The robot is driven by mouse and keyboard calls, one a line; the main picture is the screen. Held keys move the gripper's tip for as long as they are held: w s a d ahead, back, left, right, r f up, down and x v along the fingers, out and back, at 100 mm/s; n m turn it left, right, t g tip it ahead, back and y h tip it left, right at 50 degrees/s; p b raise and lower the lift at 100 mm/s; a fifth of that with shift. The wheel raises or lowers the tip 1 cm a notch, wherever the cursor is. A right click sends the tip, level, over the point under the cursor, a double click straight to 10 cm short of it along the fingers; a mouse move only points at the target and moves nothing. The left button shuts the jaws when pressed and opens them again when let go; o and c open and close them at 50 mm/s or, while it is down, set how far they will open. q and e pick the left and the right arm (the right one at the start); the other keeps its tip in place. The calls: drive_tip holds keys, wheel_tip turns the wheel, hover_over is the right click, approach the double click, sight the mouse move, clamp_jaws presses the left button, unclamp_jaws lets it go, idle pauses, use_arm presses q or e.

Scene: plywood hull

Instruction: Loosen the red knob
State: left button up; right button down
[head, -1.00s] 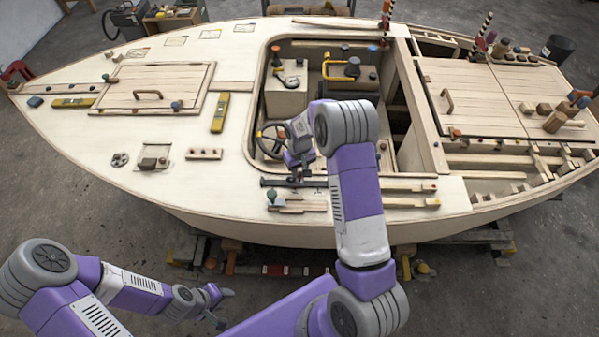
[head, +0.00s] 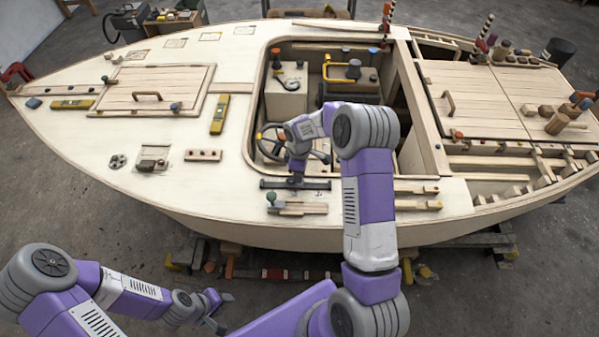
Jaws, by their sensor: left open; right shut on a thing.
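My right gripper (head: 296,183) points down at a dark bar (head: 320,185) on the near side deck, below the steering wheel. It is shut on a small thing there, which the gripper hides. I cannot make out a red knob at the jaws, so I cannot tell whether it is the thing held. A red knob-like piece (head: 457,134) shows on the deck edge to the right, away from both grippers. My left gripper (head: 222,311) is open and empty, low in front of the hull and well away from the bar.
Wood strips and a green-topped piece (head: 271,197) lie just in front of the bar. The steering wheel (head: 268,143) and open cockpit are behind it. A drilled wood block (head: 203,155) and a yellow level (head: 220,114) lie to the left. The foredeck has bare room.

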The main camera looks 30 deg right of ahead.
drive_tip(key=n, duration=0.5)
drive_tip(key=shift+s+n, duration=0.1)
drive_tip(key=shift+n, duration=0.2)
drive_tip(key=n+p, duration=0.1)
drive_tip(key=n, duration=0.2)
drive_tip(key=shift+f+n+p, duration=0.15)
drive_tip(key=shift+n+p, duration=0.3)
drive_tip(key=shift+n, duration=1.25)
drive_tip(key=shift+s, duration=0.1)
drive_tip(key=c, duration=0.9)
unclamp_jaws()
drive_tip(key=shift+o, duration=0.2)
wheel_tip(320, 180, up, 8)
drive_tip(key=shift+f+p, duration=0.15)
drive_tip(key=shift+p, duration=0.15)
